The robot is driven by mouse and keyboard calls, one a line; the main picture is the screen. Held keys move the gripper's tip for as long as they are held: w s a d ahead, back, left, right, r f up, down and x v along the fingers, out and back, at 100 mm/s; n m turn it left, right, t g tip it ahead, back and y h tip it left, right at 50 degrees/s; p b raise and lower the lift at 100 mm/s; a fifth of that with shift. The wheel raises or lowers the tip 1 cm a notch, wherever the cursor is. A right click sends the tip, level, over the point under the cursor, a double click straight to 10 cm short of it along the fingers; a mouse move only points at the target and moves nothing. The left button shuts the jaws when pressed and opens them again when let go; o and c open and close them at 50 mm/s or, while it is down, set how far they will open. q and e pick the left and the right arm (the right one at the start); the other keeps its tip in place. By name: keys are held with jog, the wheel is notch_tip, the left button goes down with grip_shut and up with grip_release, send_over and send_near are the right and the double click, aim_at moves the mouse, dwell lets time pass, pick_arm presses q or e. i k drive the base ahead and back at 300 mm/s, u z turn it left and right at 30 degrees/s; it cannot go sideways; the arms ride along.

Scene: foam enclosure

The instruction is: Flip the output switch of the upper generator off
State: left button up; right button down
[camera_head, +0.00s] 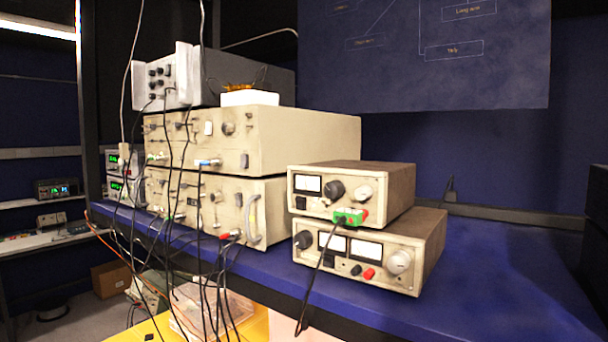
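Two wide beige units are stacked on the blue bench. The upper beige unit (310,146) has knobs, a pale square switch-like part (208,128) and a blue plug (207,162) on its front. The lower beige unit (282,205) has a similar front and a curved handle (253,218). Black cables hang across both fronts and hide parts of them. The labels are too small to read, so I cannot tell which control is the output switch or its position. Neither of my grippers is in view.
Two smaller meter boxes, upper (385,190) and lower (420,248), stand stacked at the right. A grey instrument (180,72) and a white box (250,97) sit on the upper beige unit. The blue bench top (500,285) is clear at the right.

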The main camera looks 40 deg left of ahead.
aim_at(244, 158)
jog(key=z, duration=0.1)
jog(key=k, duration=1.25)
jog(key=u, duration=1.7)
jog(key=i, duration=0.5)
jog(key=u, duration=0.05)
